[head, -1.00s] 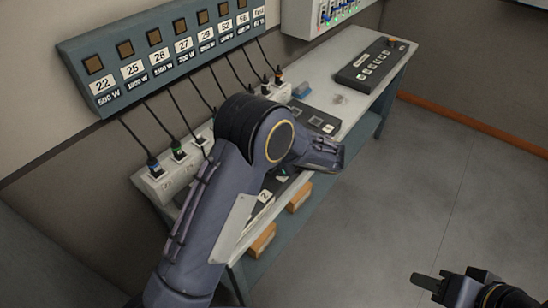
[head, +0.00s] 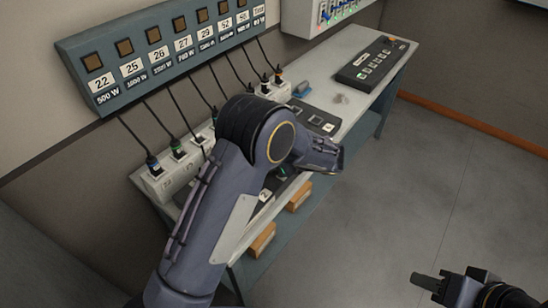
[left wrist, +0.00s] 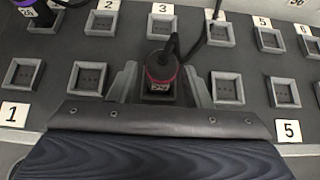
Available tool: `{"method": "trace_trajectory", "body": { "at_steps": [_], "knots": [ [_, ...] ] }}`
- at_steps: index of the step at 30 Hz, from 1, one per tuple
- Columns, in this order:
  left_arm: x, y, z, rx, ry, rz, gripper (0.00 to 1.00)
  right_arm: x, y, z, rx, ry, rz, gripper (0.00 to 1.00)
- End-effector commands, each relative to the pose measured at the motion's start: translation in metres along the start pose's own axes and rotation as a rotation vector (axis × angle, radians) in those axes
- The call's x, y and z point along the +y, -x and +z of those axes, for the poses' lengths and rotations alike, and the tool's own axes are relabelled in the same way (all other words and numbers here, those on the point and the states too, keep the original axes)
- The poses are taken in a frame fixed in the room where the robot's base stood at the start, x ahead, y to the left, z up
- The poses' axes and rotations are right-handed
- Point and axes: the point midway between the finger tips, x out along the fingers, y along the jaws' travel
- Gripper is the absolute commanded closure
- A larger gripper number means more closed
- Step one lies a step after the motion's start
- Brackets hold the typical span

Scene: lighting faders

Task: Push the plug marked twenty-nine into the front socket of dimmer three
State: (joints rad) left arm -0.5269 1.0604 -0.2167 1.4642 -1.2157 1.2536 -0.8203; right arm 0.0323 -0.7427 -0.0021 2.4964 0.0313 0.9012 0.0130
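In the left wrist view my left gripper (left wrist: 162,88) has its two grey fingers on either side of an upright dark plug (left wrist: 162,70) with a red ring. The plug's small label looks like 29, and its black cable rises from its top. The plug stands at the third front-row place, in line with the rear label 3 (left wrist: 162,8). Its lower end is dark, so how deep it sits is unclear. In the head view my left arm hides this plug. My right gripper (head: 428,283) is over the floor at lower right, away from the bench.
A purple-ringed plug (left wrist: 28,12) marked 26 stands in a rear socket. Empty front sockets lie on both sides, such as one at the right (left wrist: 228,90). More cabled plugs stand on a white strip (head: 160,183) under the wall panel (head: 80,50). A fader console (head: 372,62) is at the bench's far end.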

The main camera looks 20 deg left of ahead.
Motion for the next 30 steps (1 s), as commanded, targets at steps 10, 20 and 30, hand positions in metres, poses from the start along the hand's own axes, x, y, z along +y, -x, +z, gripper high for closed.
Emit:
{"method": "trace_trajectory", "body": {
  "at_steps": [10,20,30],
  "knots": [
    [-0.001,0.001,0.002,-0.002,0.002,-0.002,0.43,0.0,0.0,0.0,0.0,0.0,0.0,0.64],
    [-0.002,0.044,0.0,-0.002,0.004,-0.006,0.43,0.004,-0.008,0.004,0.0,0.0,0.0,0.64],
    [0.0,0.079,0.001,-0.001,0.002,-0.002,0.43,0.005,-0.011,0.006,0.0,0.0,0.0,0.64]
  ]
}}
